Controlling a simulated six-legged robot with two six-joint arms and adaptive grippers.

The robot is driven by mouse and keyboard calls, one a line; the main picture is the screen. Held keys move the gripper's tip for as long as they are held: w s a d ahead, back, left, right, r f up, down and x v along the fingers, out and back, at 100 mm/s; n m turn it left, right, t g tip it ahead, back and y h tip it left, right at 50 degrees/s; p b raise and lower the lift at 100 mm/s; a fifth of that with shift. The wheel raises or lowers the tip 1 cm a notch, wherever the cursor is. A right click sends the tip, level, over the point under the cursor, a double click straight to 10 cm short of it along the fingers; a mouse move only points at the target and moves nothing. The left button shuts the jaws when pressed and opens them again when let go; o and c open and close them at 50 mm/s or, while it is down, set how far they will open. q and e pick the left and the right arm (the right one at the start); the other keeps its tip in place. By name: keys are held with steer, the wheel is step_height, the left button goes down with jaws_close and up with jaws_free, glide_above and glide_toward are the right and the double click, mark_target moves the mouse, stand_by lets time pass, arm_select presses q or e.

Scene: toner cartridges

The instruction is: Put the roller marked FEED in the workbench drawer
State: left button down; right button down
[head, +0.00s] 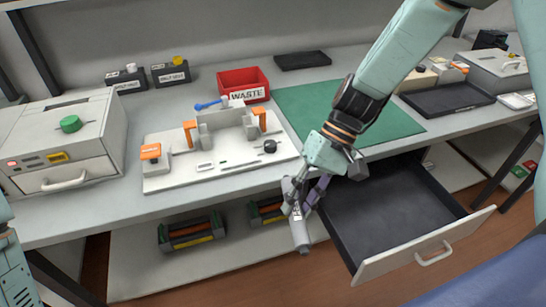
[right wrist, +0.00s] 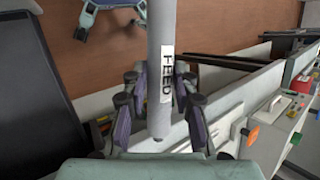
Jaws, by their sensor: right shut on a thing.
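The grey roller marked FEED (right wrist: 161,35) stands lengthwise between the fingers of my right gripper (right wrist: 160,105) in the right wrist view, its white label facing the camera. In the head view my right gripper (head: 306,192) is shut on the roller (head: 299,232), which hangs steeply tilted just left of the drawer, in front of the bench edge. The workbench drawer (head: 428,252) is pulled open, and its dark inside looks empty where I can see it. My arm hides part of its back. My left gripper is not in view.
A white fixture plate (head: 160,180) with orange clamps, a red WASTE bin (head: 262,92) and a green mat (head: 300,105) are on the bench. A machine (head: 90,135) stands at the left. Crates (head: 190,235) sit on the lower shelf.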

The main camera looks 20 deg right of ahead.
steer(key=a+r+n+g, duration=0.1)
steer(key=a+r, duration=0.3)
steer(key=r, duration=0.4)
steer(key=w+a+r+n+g+h, duration=0.1)
steer(key=a+r+n, duration=0.2)
steer(key=r, duration=0.4)
steer(key=shift+w+a+r+h, duration=0.25)
steer(key=shift+a+r+h, duration=0.1)
steer(key=shift+a, duration=0.1)
